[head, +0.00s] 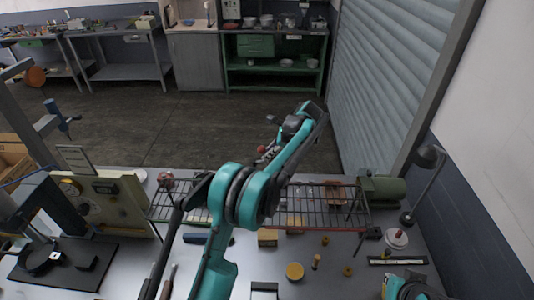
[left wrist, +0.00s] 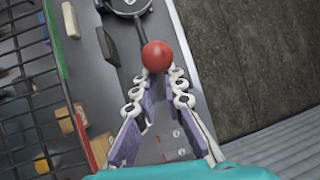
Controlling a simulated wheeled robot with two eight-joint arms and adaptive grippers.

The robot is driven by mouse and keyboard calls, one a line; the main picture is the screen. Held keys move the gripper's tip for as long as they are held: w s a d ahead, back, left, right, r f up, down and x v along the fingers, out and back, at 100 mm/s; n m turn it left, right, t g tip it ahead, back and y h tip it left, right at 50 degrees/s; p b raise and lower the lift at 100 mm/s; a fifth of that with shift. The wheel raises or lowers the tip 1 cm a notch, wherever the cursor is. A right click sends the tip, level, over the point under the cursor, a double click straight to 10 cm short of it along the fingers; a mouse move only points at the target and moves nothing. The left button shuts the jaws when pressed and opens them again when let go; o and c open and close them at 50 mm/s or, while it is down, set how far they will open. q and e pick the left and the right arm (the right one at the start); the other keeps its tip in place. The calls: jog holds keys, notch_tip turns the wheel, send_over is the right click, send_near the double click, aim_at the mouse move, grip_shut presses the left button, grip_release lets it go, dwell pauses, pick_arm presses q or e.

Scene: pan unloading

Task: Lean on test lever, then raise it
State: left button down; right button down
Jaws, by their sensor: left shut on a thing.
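The test lever shows in the left wrist view as a red ball knob (left wrist: 157,56) on a dark rod that runs up to a round dark hub (left wrist: 128,5). My left gripper (left wrist: 160,78) has its two fingers on either side of the knob's near end and is shut on it. My teal arm hides part of the lever's mount.
A red-edged wire rack (head: 310,205) stands on the grey bench (head: 235,262), below my left arm. A panel with knobs (head: 105,198) stands at left. Open floor (head: 190,125) lies behind the bench.

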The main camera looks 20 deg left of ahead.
pick_arm(q)
jog(key=shift+d+f, duration=0.25)
jog(key=shift+d, duration=0.05)
jog(key=c, duration=1.6)
grip_release()
jog(key=shift+w+f, duration=0.1)
jog(key=shift+w, duration=0.1)
jog(key=shift+s+r, duration=0.15)
jog(key=shift+r, duration=0.05)
jog(key=v, duration=1.1)
jog(key=shift+d+r, duration=0.3)
